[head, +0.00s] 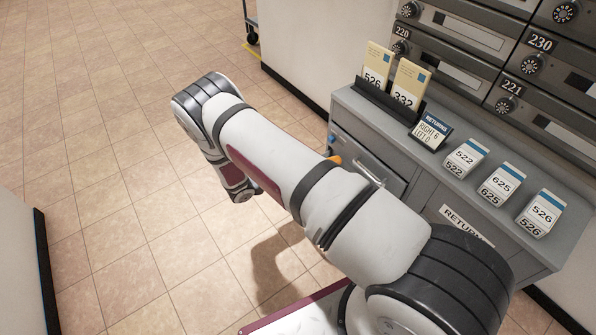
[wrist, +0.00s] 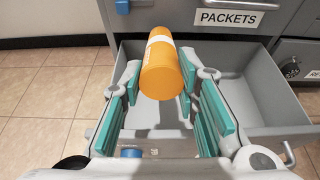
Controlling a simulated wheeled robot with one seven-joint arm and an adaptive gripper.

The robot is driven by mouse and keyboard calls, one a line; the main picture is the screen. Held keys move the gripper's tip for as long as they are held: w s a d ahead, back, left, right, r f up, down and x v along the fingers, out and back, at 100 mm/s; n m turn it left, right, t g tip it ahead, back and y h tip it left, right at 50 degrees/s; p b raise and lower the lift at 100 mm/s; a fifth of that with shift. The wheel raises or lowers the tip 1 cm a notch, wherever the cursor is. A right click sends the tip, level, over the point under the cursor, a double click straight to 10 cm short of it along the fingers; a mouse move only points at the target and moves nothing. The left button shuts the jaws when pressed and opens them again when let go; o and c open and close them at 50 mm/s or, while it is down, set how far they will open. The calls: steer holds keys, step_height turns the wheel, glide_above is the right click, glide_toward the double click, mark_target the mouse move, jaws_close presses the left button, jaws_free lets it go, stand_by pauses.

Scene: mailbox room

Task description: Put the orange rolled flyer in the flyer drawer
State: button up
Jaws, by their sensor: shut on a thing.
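The orange rolled flyer (wrist: 162,70), with a white band, is held between the fingertips of my gripper (wrist: 160,84) in the wrist view. My gripper is shut on it, with teal pads on either side. An open grey drawer (wrist: 262,82) lies below the flyer and fingers; the flyer appears above its interior, and I cannot tell how high. The drawer's own label is not visible. In the head view, a small orange piece (head: 335,159), likely the flyer, shows beyond my arm, which hides the gripper and most of the drawer.
A PACKETS label (wrist: 229,18) is on the cabinet face above the open drawer. The grey cabinet (head: 385,128) carries yellow cards (head: 410,84), a returns sign (head: 431,131) and several number-card stacks (head: 497,187). Mailboxes (head: 480,39) stand behind. Tiled floor (head: 110,190) is clear at left.

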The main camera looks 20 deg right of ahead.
steer(key=shift+w+d+f+b, duration=0.1)
steer(key=shift+d+f, duration=0.3)
steer(key=shift+f, duration=0.5)
steer(key=shift+w+d+f+b, duration=0.1)
steer(key=shift+d+f, duration=0.25)
steer(key=shift+f, duration=0.55)
steer(key=shift+w+d+f+b, duration=0.1)
steer(key=shift+d+f, duration=0.3)
steer(key=shift+f, duration=0.5)
steer(key=o, duration=1.2)
steer(key=v, duration=1.2)
